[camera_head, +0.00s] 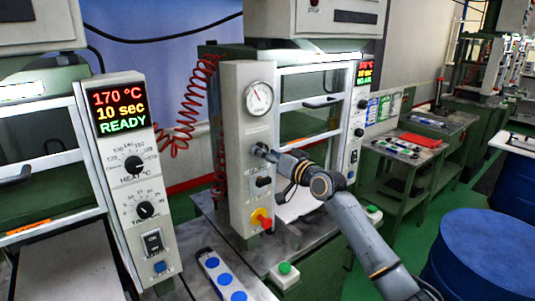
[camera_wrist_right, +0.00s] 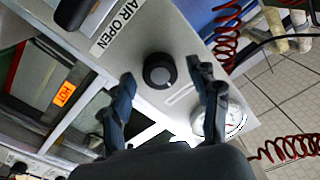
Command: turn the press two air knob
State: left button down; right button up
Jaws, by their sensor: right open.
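The press two panel (camera_head: 236,80) is a light grey column with a round pressure gauge (camera_head: 258,98) near its top. My right gripper (camera_head: 264,151) is at the panel face just below the gauge and covers the air knob in the head view. In the right wrist view the round black air knob (camera_wrist_right: 160,71) lies between the two open fingers of my right gripper (camera_wrist_right: 161,80). Gaps show on both sides of the knob in that picture; I cannot tell how deep the fingers reach. An "AIR OPEN" label (camera_wrist_right: 117,25) is beside the knob. My left gripper is out of view.
Below my gripper are a black switch (camera_head: 263,182) and a red and yellow emergency knob (camera_head: 262,218). A green button box (camera_head: 285,274) stands on the table in front. Another press panel (camera_head: 128,175) reading READY is at left. A blue drum (camera_head: 480,255) stands at right.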

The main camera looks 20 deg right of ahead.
jog(key=c, duration=1.2)
jog(key=shift+o, duration=0.2)
jog(key=shift+m, duration=0.3)
jog(key=m+p, duration=0.6)
jog(key=m, duration=0.5)
jog(key=shift+m, duration=0.3)
jog(key=o, duration=1.2)
jog(key=shift+c, duration=0.2)
